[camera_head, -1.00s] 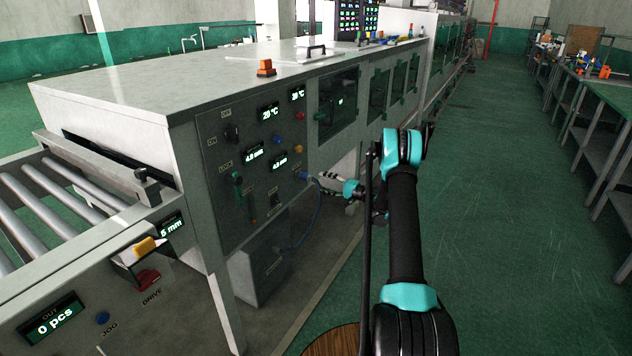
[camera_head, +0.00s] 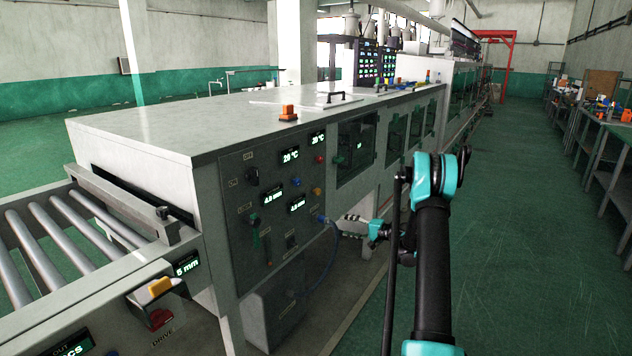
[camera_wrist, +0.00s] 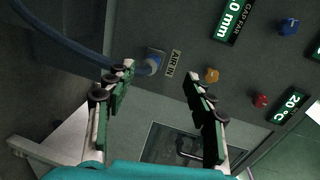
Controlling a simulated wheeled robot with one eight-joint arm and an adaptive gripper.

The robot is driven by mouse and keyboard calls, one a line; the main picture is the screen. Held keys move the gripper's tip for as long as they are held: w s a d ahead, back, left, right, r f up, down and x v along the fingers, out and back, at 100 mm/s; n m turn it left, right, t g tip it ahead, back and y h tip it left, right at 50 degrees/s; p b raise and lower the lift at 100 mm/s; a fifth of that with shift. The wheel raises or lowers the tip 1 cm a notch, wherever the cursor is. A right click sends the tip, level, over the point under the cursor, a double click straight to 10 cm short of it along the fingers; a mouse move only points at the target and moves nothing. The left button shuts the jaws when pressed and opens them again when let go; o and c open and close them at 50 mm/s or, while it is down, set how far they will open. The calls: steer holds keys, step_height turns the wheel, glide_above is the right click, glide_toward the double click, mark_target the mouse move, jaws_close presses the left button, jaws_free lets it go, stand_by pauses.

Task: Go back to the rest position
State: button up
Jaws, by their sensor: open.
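My gripper (camera_head: 362,226) is in front of the machine's control panel (camera_head: 228,215), to the right of it in the head view. In the wrist view my gripper (camera_wrist: 160,82) has its two green-padded fingers spread wide apart, with nothing between them but the background. A blue hose (camera_wrist: 85,48) ends at a fitting (camera_wrist: 153,62) beside the AIR IN label (camera_wrist: 173,63). The hose (camera_head: 327,262) hangs down below the panel in the head view. The fingers appear apart from the hose.
The long grey machine (camera_head: 180,120) runs along the left, with a roller conveyor (camera_head: 60,230) at its near end. An orange beacon (camera_head: 288,112) stands on top. Workbenches (camera_head: 606,140) line the right. The green floor (camera_head: 520,230) between is clear.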

steer(key=s+a+r+n+g+h, duration=0.1)
steer(key=s+a+r+h, duration=0.15)
steer(key=s, duration=0.45)
steer(key=s+a+r+n+g+h, duration=0.1)
steer(key=s+r+g+h, duration=0.15)
steer(key=s, duration=0.45)
steer(key=s+a+r+n+h, duration=0.1)
steer(key=s+a+r, duration=0.15)
steer(key=s, duration=0.45)
steer(key=s+d+f+n+h, duration=0.1)
steer(key=s+d+f+h, duration=0.1)
steer(key=s, duration=1.2)
steer(key=s+d+f+n+g+h, duration=0.1)
steer(key=s+d+h, duration=0.4)
steer(key=s, duration=0.9)
steer(key=shift+s+d+f+n, duration=0.35)
steer(key=shift+f+n, duration=0.05)
steer(key=shift+n, duration=0.3)
